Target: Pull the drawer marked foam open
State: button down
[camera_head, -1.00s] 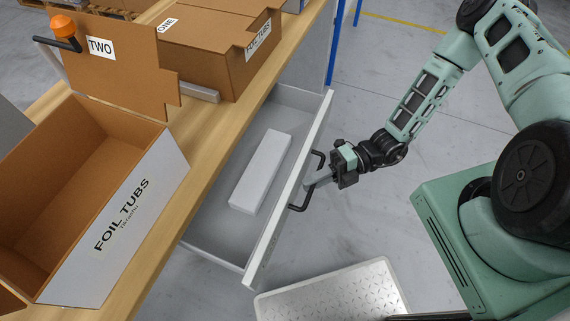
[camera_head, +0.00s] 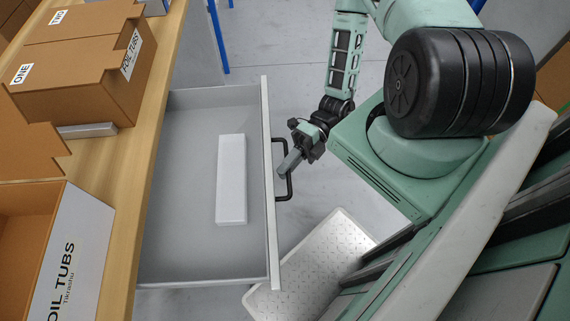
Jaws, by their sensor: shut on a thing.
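The drawer (camera_head: 182,240) stands well open from under the wooden bench, its white front (camera_head: 268,150) facing right. I cannot read a foam mark on it from this side. A black bar handle (camera_head: 286,184) sits on the outer face of the front. My gripper (camera_head: 284,168) is at the handle and shut on it; the jaws partly hide the bar. A white block (camera_head: 231,180) lies inside the drawer on its grey floor.
The wooden bench (camera_head: 150,130) carries a closed carton marked ONE (camera_head: 75,75) and an open carton marked foil tubs (camera_head: 75,250). A metal tread-plate step (camera_head: 310,265) stands on the floor below the drawer's near corner. A blue post (camera_head: 217,35) rises behind.

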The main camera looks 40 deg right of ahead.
jog(key=c, duration=1.5)
grip_release()
jog(key=d+b, duration=0.1)
jog(key=d, duration=0.4)
jog(key=w+d+r, duration=0.1)
jog(key=d, duration=0.5)
jog(key=w+d+r+b, duration=0.1)
jog(key=d, duration=0.5)
jog(key=shift+w+d+r+b, duration=0.1)
jog(key=shift+w+r+b, duration=0.1)
jog(key=shift+b, duration=0.15)
